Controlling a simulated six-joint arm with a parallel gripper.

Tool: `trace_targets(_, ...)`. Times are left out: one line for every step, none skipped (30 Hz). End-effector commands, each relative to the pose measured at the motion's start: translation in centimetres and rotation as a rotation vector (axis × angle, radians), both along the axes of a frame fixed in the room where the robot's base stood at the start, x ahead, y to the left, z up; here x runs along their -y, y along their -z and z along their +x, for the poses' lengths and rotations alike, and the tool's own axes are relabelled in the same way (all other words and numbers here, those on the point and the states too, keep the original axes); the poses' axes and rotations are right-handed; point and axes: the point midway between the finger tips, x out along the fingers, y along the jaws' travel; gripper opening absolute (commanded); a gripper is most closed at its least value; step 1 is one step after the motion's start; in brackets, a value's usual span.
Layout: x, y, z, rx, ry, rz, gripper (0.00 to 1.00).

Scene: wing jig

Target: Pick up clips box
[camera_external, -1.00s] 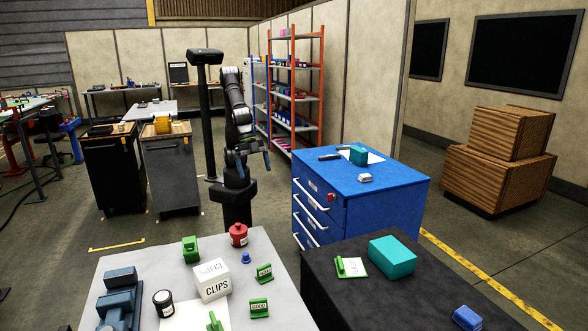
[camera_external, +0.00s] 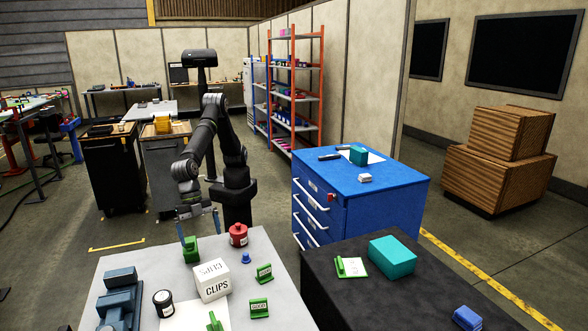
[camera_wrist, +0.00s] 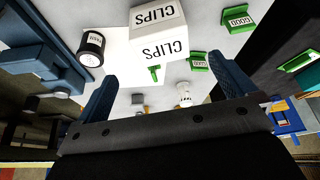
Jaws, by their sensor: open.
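The clips box (camera_external: 212,281) is a white box with black "CLIPS" lettering, standing on the light grey table (camera_external: 125,262) in the external view. The box also shows at the top centre of the wrist view (camera_wrist: 158,45), with two labelled faces visible. My gripper (camera_external: 199,226) is open and empty. It is above the table's far edge, behind and slightly left of the box, near a green clip (camera_external: 190,249). In the wrist view its blue fingers stand wide apart below the box, which lies beyond the fingertips.
Around the box are a red container (camera_external: 238,235), a black jar (camera_external: 163,302), a blue piece (camera_external: 246,258) and green labelled clips (camera_external: 264,272). A blue-grey vise-like fixture (camera_external: 121,297) stands at the left. A dark table (camera_external: 345,300) with a teal box (camera_external: 392,256) adjoins at the right.

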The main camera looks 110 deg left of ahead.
Motion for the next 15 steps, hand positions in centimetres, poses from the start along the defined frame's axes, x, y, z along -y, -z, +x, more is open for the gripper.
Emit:
trace_targets(0.1,0.9,0.3,-0.001,-0.001,0.003,1.0)
trace_targets(0.2,1.5,0.5,-0.001,-0.001,0.004,1.0)
trace_targets(0.4,2.3,0.8,-0.002,-0.001,0.004,1.0)
trace_targets(0.5,2.9,1.0,-0.001,-0.001,0.004,1.0)
trace_targets(0.6,3.6,1.2,-0.001,-0.001,0.004,1.0)
trace_targets(0.8,4.4,1.5,-0.001,-0.001,0.004,1.0)
trace_targets(1.0,5.0,1.8,-0.001,-0.001,0.004,1.0)
trace_targets(1.1,5.6,2.0,-0.001,-0.001,0.004,1.0)
trace_targets(1.2,6.4,2.3,-0.001,-0.002,0.005,1.0)
trace_targets(1.4,7.0,2.5,-0.001,-0.001,0.004,1.0)
trace_targets(1.5,7.5,2.7,-0.001,-0.001,0.004,1.0)
trace_targets(1.7,8.1,3.0,-0.001,-0.001,0.003,1.0)
trace_targets(1.7,8.6,3.1,-0.001,-0.001,0.004,1.0)
trace_targets(1.8,9.0,3.2,0.0,-0.001,0.003,1.0)
trace_targets(2.0,9.4,3.4,-0.001,-0.001,0.003,1.0)
